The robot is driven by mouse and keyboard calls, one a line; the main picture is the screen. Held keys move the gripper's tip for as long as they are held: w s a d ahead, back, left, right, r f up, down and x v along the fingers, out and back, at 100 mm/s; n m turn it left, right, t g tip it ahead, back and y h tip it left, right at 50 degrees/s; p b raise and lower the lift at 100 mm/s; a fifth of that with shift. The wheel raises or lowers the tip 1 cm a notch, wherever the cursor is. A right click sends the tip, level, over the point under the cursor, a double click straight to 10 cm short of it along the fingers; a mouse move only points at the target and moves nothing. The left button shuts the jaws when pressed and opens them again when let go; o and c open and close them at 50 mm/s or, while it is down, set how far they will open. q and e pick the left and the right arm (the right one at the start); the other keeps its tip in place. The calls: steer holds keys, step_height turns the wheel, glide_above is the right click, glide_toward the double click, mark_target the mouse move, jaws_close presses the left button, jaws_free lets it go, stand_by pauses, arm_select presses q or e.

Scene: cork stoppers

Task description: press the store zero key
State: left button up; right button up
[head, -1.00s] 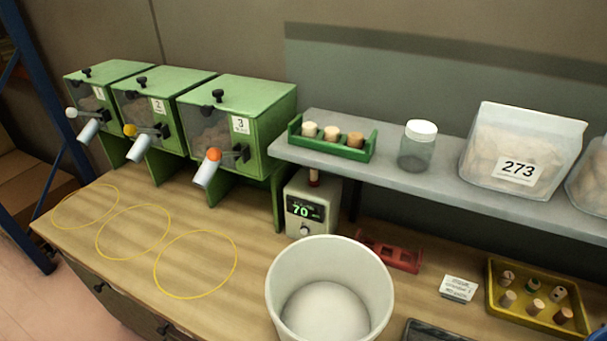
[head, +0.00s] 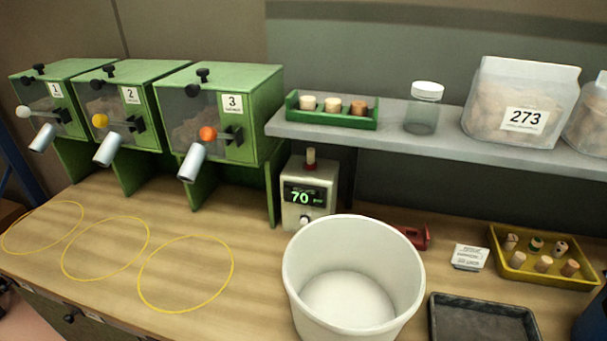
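A small grey-beige meter (head: 308,195) stands on the bench under the left end of the shelf. Its dark display shows 70 in green. A light round knob or button sits on its front below the display, and a cork stands on a red part on its top. I cannot read any label for a store zero key. The white bucket (head: 352,283) stands in front of the meter, close to its lower right side. Neither of my grippers shows in the head view.
Three green bins, with bin 3 (head: 226,125) nearest the meter, stand at left above yellow rings (head: 186,274). A grey shelf (head: 400,135) overhangs the bench. A yellow tray (head: 545,280) of corks, a white card (head: 469,257), a red holder (head: 414,236) and a dark tray (head: 484,318) lie right.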

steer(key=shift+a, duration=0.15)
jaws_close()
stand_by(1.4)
